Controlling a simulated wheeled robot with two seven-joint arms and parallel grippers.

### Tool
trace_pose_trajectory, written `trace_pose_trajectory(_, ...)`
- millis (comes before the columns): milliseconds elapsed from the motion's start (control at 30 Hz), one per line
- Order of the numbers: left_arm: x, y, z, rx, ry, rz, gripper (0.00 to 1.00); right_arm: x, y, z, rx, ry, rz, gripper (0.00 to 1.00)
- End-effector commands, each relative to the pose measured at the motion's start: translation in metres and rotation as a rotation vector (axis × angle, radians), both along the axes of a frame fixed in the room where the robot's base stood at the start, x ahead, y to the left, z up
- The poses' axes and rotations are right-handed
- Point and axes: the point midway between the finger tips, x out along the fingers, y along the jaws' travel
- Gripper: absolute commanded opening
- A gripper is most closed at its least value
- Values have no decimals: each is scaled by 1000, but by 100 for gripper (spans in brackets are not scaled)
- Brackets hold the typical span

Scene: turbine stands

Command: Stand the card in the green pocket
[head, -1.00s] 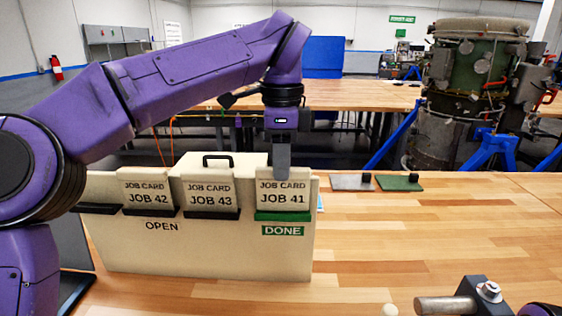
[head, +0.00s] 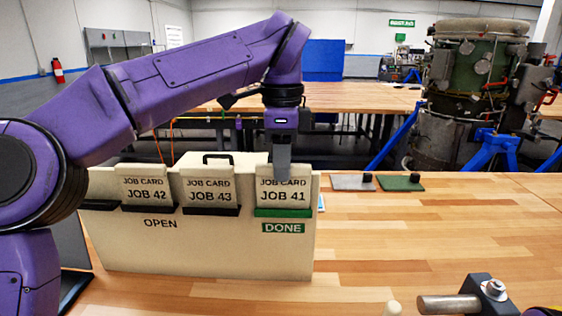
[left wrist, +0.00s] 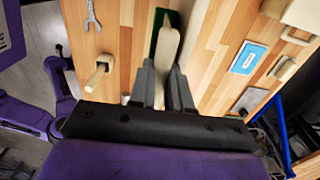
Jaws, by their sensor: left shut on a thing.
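The JOB 41 card (head: 283,197) is upright at the green pocket (head: 283,213) above the DONE label. Its lower edge is hidden behind the green lip, so I cannot tell how deep it sits. My left gripper (head: 281,172) comes down from above and is shut on the card's top edge. In the left wrist view my left gripper (left wrist: 165,85) points at the pale rack and card seen edge-on, with green beside them. The cream rack (head: 200,250) stands on the wooden bench. My right gripper is not in view.
The JOB 42 card (head: 148,196) and JOB 43 card (head: 209,196) stand in black pockets above OPEN. A grey plate (head: 352,183) and a green plate (head: 400,184) lie behind to the right. A metal rod (head: 447,305) is at the front right. The bench right of the rack is mostly clear.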

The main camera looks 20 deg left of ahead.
Motion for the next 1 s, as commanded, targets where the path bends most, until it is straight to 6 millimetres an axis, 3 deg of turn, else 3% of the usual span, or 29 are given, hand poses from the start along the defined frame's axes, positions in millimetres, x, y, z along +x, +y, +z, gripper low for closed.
trace_pose_trajectory(33,-1,-2,-8,6,20,-2,21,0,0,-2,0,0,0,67)
trace_pose_trajectory(100,-1,-2,-8,7,21,-2,44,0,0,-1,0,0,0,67)
trace_pose_trajectory(133,-1,-2,-8,7,21,-2,48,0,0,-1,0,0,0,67)
trace_pose_trajectory(533,0,0,-6,6,12,-1,48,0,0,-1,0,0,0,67)
trace_pose_trajectory(600,0,0,-6,6,10,-1,56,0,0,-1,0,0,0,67)
trace_pose_trajectory(1000,0,0,0,5,8,0,56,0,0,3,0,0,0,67)
